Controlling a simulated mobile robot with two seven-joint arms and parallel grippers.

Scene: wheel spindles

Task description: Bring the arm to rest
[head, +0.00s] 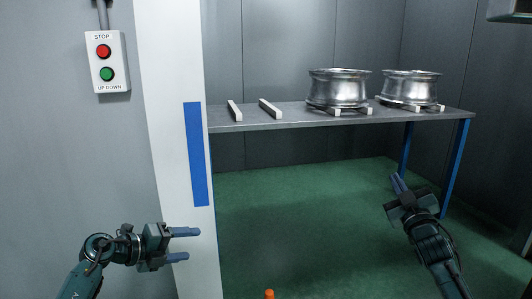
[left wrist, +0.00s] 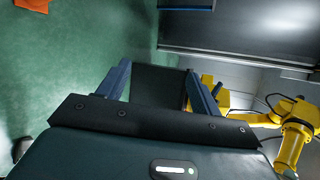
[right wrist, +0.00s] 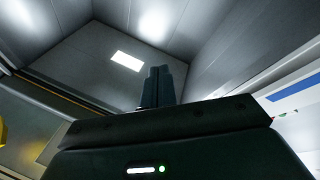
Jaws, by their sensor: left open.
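My left gripper (head: 194,244) is at the lower left of the head view, in front of the white post. Its two blue fingers point right and stand apart with nothing between them. The left wrist view also shows the fingers (left wrist: 156,68) spread and empty. My right gripper (head: 398,184) is at the right of the head view, below table height, with its fingers pointing up. In the right wrist view its fingers (right wrist: 158,72) are together, and no object shows in them. Both grippers are away from the table and the wheels.
A grey table (head: 285,120) stands behind with two metal wheels, one nearer the middle (head: 339,88) and one at right (head: 410,88), on light bars. Two bare bars (head: 234,110) (head: 270,108) lie left. A white post (head: 172,150) and button box (head: 107,62) are left.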

